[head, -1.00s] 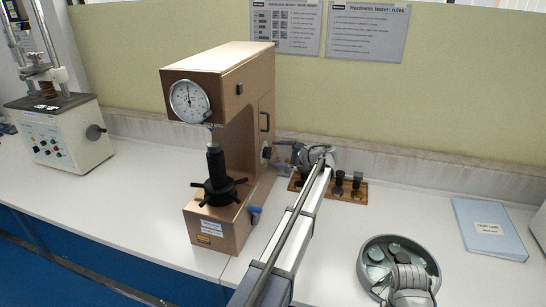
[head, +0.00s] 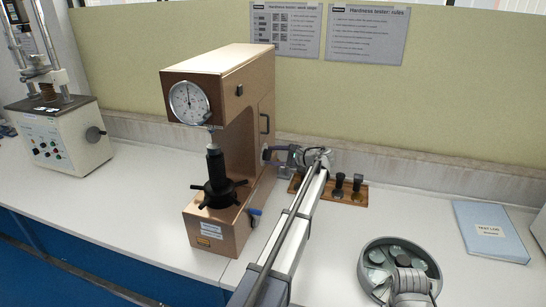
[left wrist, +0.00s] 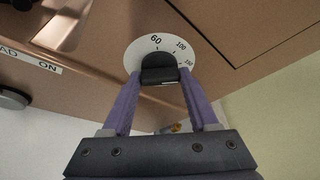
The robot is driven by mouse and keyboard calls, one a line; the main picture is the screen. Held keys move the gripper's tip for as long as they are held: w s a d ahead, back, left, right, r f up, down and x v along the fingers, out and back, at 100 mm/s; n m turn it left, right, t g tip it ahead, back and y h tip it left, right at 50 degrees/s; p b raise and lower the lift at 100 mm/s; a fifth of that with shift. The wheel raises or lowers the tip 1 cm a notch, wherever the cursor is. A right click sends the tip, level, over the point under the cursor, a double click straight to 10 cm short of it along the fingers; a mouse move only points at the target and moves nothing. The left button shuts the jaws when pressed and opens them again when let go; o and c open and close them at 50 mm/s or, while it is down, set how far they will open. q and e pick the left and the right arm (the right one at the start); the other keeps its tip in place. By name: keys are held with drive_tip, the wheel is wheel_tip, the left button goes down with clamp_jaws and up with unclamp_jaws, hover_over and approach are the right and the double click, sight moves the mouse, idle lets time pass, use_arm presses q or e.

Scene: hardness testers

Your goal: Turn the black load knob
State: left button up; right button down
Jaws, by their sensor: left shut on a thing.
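The copper-coloured hardness tester (head: 228,60) stands on the bench, with its round gauge facing forward. The black load knob (left wrist: 160,68) sits on a white dial (left wrist: 135,53) marked 60 and 100 on the tester's side. My left gripper (left wrist: 160,85) is shut on the knob, one purple finger on each side. In the head view my left gripper (head: 269,154) reaches the tester's right side and mostly hides the knob. My right gripper's fingers do not show.
A wooden rack (head: 350,196) with dark pieces stands right of the tester, behind my left arm. A blue folder (head: 490,230) lies at right. Another machine (head: 65,140) stands at left.

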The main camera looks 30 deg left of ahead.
use_arm(q)
drive_tip(key=c, duration=0.3)
drive_tip(key=shift+f, duration=0.1)
drive_tip(key=shift+f+n+y+b, duration=0.15)
drive_tip(key=shift+n+y+b, duration=0.9)
drive_tip(key=shift+n+b, duration=1.45)
drive_tip(key=shift+f+n+y+b, duration=0.15)
drive_tip(key=shift+n+y+b, duration=0.85)
drive_tip(key=shift+n+b, duration=1.5)
drive_tip(key=shift+f+n+y+b, duration=0.15)
drive_tip(key=shift+n+y+b, duration=1.1)
drive_tip(key=shift+n, duration=2.25)
drive_tip(key=o, duration=1.4)
